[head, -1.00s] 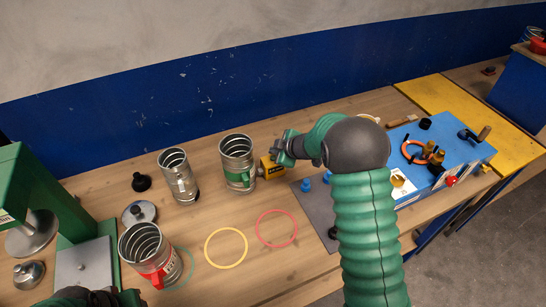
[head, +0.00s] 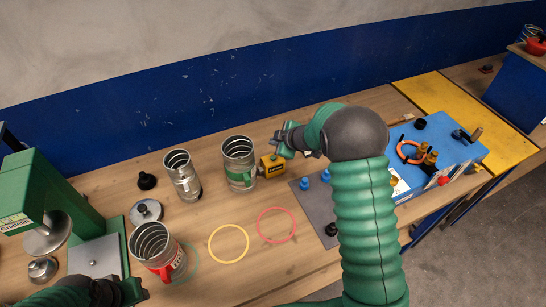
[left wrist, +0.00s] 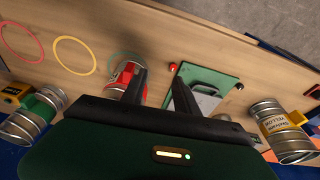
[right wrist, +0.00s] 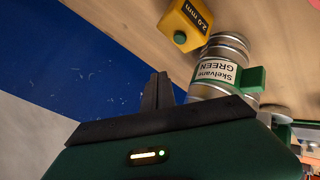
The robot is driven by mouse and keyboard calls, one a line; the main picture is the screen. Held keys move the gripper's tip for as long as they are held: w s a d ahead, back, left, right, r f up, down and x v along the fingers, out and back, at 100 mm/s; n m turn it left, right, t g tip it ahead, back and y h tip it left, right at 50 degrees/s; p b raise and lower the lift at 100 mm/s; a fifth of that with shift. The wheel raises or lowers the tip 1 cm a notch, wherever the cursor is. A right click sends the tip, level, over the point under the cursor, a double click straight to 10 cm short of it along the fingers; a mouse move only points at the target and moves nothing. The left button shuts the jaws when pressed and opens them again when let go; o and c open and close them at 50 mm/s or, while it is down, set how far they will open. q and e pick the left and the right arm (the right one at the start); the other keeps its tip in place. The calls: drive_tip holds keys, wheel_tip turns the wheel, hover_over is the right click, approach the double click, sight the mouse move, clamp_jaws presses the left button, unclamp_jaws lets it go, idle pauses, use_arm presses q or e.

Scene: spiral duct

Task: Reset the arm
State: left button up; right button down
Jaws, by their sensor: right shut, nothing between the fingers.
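My right gripper (head: 284,139) is raised over the back of the bench. Its two fingers are together and empty in the right wrist view (right wrist: 157,92). The metal can with a green band (head: 239,165) stands near it, labelled "Skelvane GREEN" in the right wrist view (right wrist: 222,70). My left gripper (head: 132,290) is at the lower left of the head view, in front of the can with a red band (head: 158,252). In the left wrist view its fingers (left wrist: 158,85) are apart with nothing held; the red can (left wrist: 126,78) shows beyond one finger.
A green press (head: 50,200) stands at the left. A plain can (head: 183,178), a yellow block (head: 272,166) and a blue fixture (head: 445,155) stand on the bench. The yellow ring (head: 229,243) and red ring (head: 276,225) markings are clear.

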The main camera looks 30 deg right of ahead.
drive_tip(key=shift+r, duration=0.1)
drive_tip(key=s+a+f+m+g+b, duration=0.1)
drive_tip(key=s+a+m, duration=0.4)
drive_tip(key=s, duration=1)
drive_tip(key=s+a+f+m+g+h+b, duration=0.1)
drive_tip(key=s+a+m+g+b, duration=0.3)
drive_tip(key=s, duration=1.1)
drive_tip(key=a+f+m+g, duration=0.1)
drive_tip(key=a, duration=0.2)
drive_tip(key=shift+s+a+f+m+g, duration=0.15)
drive_tip(key=shift+s+f+m+g, duration=0.05)
drive_tip(key=shift+m+g, duration=0.1)
drive_tip(key=shift+a, duration=0.3)
drive_tip(key=shift+d, duration=0.2)
